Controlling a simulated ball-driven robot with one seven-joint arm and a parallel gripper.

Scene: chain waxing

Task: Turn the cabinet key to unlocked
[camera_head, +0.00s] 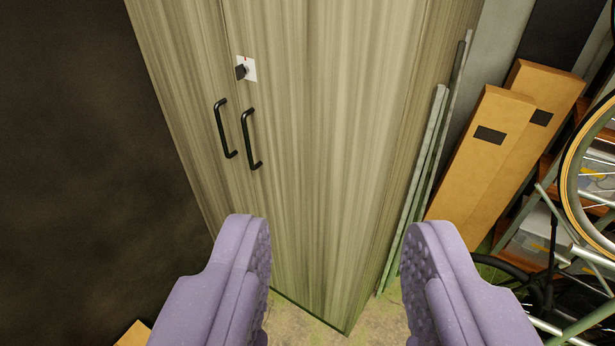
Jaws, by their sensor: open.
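The cabinet (330,120) is tall with grey-brown streaked wood doors, both shut. A small dark key (241,72) sits on a white lock plate (250,69) near the top of the right door, just right of the seam. The key is too small here to read its turn angle. Two black bar handles, the left one (222,128) and the right one (250,139), are below the lock. My gripper (335,235) has two purple padded fingers spread wide with nothing between them. It is in front of the cabinet, lower than the key and to its right, apart from it.
Two cardboard boxes (480,150) lean right of the cabinet, beside thin grey-green bars (425,165). A bicycle wheel (566,165) and frame stand at the far right, before shelves with bins. A dark wall (70,150) fills the left. A little floor (300,318) shows below.

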